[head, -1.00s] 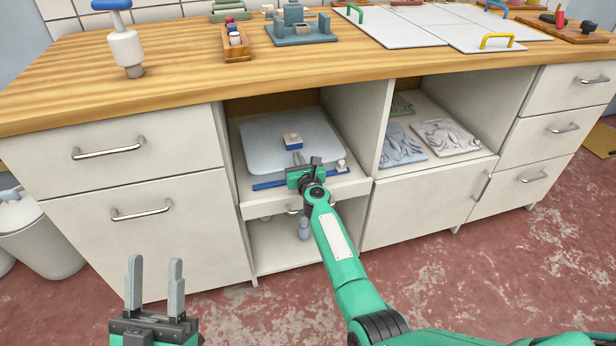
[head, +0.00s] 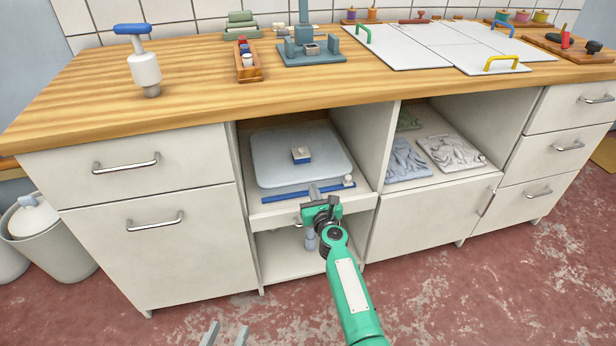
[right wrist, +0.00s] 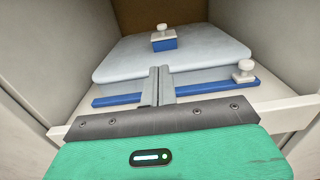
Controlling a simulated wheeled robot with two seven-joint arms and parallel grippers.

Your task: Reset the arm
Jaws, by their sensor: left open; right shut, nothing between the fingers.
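My right gripper (head: 316,192) is shut and empty at the front of an open compartment in the cabinet. In the right wrist view its closed fingers (right wrist: 158,86) point into that compartment and overlap a blue bar (right wrist: 205,88) in the picture; I cannot tell whether they touch it. A pale grey-blue rounded slab (head: 285,155) lies behind the bar. A small blue block with a white knob (head: 301,155) sits on the slab. My left gripper (head: 225,334) is open at the bottom edge of the head view, with only its fingertips showing.
The wooden countertop (head: 200,80) overhangs the compartment, and side walls bound it. A bottle-like object (head: 310,238) stands on the lower shelf. Relief plates (head: 450,152) lie in the compartment to the right. The red floor (head: 480,310) in front is clear.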

